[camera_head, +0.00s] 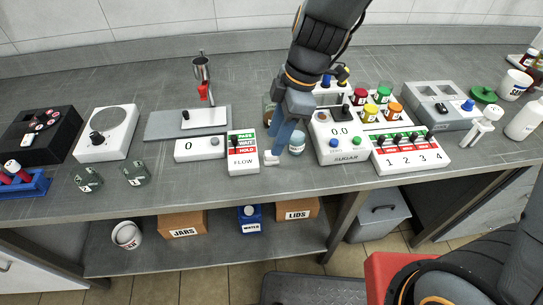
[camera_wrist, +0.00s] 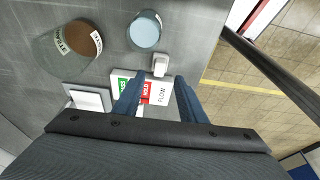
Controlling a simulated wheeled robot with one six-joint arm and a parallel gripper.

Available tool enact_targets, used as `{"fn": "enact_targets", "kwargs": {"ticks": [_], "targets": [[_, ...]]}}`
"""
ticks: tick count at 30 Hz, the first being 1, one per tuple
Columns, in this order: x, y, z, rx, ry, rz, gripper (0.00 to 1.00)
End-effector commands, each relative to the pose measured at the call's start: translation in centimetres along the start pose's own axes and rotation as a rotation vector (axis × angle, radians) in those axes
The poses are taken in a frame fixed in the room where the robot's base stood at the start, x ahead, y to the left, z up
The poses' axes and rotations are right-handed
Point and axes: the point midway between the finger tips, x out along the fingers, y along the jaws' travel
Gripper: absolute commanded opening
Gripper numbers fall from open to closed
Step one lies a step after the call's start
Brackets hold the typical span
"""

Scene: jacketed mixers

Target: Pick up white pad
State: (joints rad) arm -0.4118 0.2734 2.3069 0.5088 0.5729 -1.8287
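A small white pad-like block (camera_wrist: 160,64) lies on the grey counter just past my fingertips in the wrist view, roughly in line with the gap between them. In the head view the white pad (camera_head: 271,158) shows low beside my blue fingers. My gripper (camera_wrist: 158,82) is open, its two fingers apart with nothing held between them. In the head view my gripper (camera_head: 280,146) points down to the counter, right of the FLOW box (camera_head: 243,152). I cannot tell whether a finger touches the pad.
A blue-topped round container (camera_wrist: 145,30) and a glass jar with brown contents (camera_wrist: 75,45) stand close by. The SUGAR unit (camera_head: 340,137) is to the right, the zero-display unit (camera_head: 200,148) to the left. The counter's front edge is near.

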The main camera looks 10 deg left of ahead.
Motion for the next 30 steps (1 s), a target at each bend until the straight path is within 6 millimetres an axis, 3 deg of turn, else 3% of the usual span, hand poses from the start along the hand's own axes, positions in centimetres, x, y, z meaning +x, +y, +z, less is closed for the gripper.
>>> {"fn": "enact_targets", "kwargs": {"ticks": [12,22,28,30], "targets": [[4.3,0.1,0.3,0.002,-0.001,-0.002,0.38],[4.7,0.2,0.4,0.002,-0.001,0.001,0.38],[4.7,0.1,0.3,0.002,-0.001,0.001,0.04],[4.7,0.1,0.3,0.002,-0.001,0.001,0.00]]}}
